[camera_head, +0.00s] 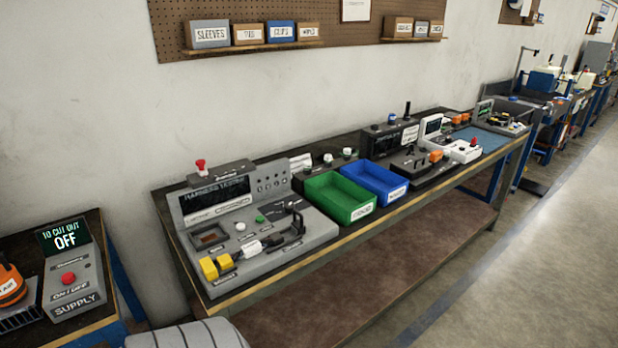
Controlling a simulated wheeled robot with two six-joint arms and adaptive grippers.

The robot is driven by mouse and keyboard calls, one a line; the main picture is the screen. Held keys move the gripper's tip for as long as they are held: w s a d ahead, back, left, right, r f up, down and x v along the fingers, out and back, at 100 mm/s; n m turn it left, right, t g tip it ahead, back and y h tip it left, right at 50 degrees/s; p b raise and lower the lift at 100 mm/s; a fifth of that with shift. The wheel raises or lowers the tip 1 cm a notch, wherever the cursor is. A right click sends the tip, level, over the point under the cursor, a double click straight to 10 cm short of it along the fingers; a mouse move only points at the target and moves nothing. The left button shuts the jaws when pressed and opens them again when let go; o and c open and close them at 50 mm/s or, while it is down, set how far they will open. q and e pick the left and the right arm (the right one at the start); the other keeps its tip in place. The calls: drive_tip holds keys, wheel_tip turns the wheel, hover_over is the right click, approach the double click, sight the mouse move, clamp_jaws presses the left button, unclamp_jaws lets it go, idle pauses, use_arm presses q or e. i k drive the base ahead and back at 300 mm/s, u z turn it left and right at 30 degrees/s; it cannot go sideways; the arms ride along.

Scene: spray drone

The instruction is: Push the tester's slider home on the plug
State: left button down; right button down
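The harness tester (309,238) is a grey sloped console on the near end of the long bench. Its upright panel carries a dark display (217,201). On its deck, a white plug-like piece (248,249) lies near the front edge, with small dark parts to its right. A black bracket-shaped part (297,224), perhaps the slider, stands at the deck's right side. From here I cannot tell whether it touches the plug. Neither of my grippers is in view.
A green bin (340,197) and a blue bin (375,180) stand right of the tester. Farther right are more dark and white devices. A supply box (75,283) reading OFF sits on a separate bench at left. The floor at right is clear.

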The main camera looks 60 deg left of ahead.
sight(299, 227)
drive_tip(key=z, duration=0.05)
drive_tip(key=k, duration=0.6)
drive_tip(key=u, duration=0.75)
drive_tip(key=i, duration=0.5)
